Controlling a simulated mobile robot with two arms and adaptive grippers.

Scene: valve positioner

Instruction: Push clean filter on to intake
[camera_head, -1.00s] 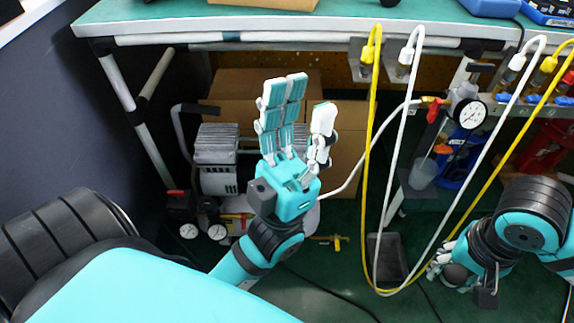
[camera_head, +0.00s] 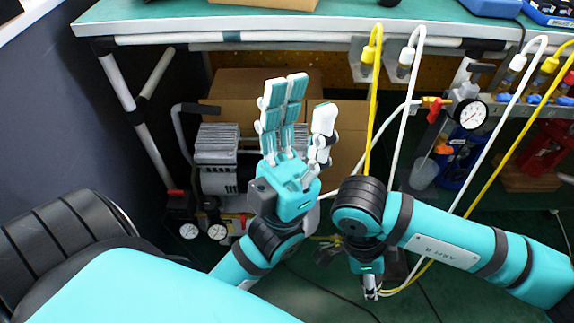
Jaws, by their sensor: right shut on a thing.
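The air compressor (camera_head: 218,178) stands on the floor under the bench, with grey finned parts and a white tank. I cannot make out its intake. My left gripper (camera_head: 303,122) is open and empty in front of the compressor's right side, fingers extended upward and thumb apart. I cannot make out the clean filter anywhere.
Cardboard boxes (camera_head: 340,140) stand behind the compressor. Yellow (camera_head: 374,75) and white (camera_head: 404,120) hoses hang from the bench (camera_head: 180,28), passing behind my right arm. A round gauge (camera_head: 473,113) sits at right. Pressure gauges (camera_head: 217,232) sit low on the compressor.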

